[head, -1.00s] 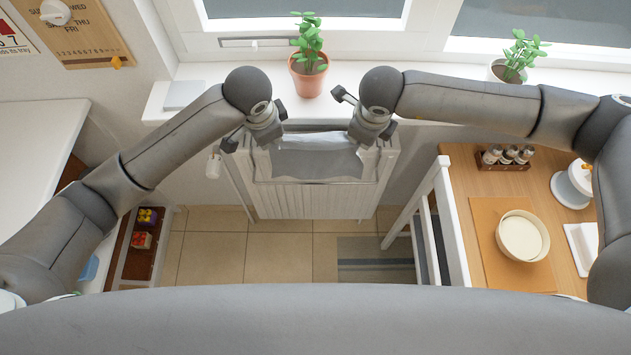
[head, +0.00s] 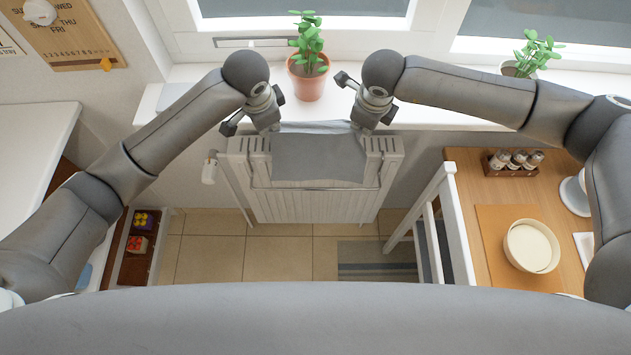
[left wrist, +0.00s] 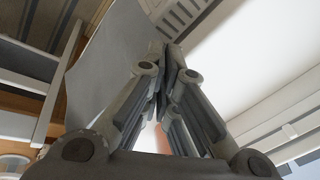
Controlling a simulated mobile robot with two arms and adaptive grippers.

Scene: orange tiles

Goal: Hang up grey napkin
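The grey napkin (head: 318,158) is spread between my two grippers above the white radiator (head: 312,206). It lies over the radiator's top, and its lower edge ends close to the thin metal rail (head: 300,188) at the front; whether it touches the rail I cannot tell. My left gripper (head: 270,127) is at the napkin's far left corner, and my right gripper (head: 358,127) at its far right corner. In the left wrist view my left gripper's fingers (left wrist: 166,52) are together on the edge of the napkin (left wrist: 100,72). The right fingertips are small and partly hidden.
A potted plant (head: 308,75) stands on the windowsill (head: 425,116) just behind and between the grippers. A white chair (head: 450,225) and a wooden table (head: 468,165) with a bowl (head: 531,246) are to the right.

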